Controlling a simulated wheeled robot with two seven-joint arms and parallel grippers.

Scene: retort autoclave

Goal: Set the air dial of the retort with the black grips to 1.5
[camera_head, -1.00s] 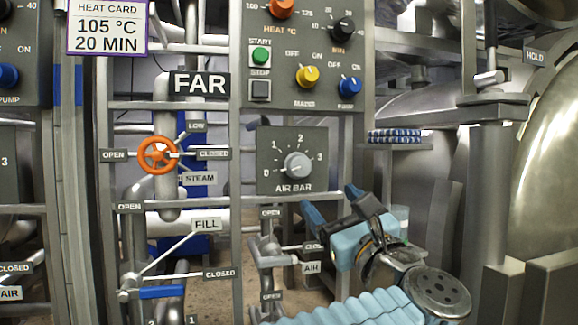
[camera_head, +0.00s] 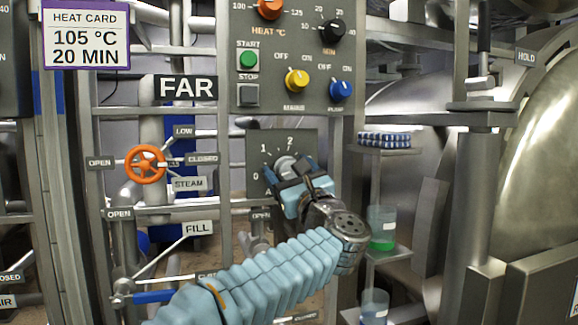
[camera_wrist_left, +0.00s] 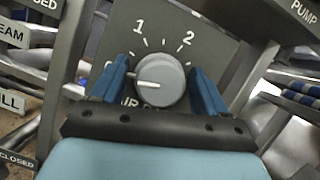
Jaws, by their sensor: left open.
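My left gripper (camera_head: 291,175) is open in front of the plate. Its blue fingers (camera_wrist_left: 160,88) stand on either side of the knob; I cannot tell whether they touch it. The 3 and most of the 0 are hidden. My right gripper is not in view.
An orange valve wheel (camera_head: 146,164) is left of the dial. The control panel (camera_head: 315,60) with coloured knobs is above. A shelf with a blue-and-white stack (camera_head: 384,139) and a beaker of green liquid (camera_head: 382,228) are to the right, before a large metal vessel (camera_head: 535,170).

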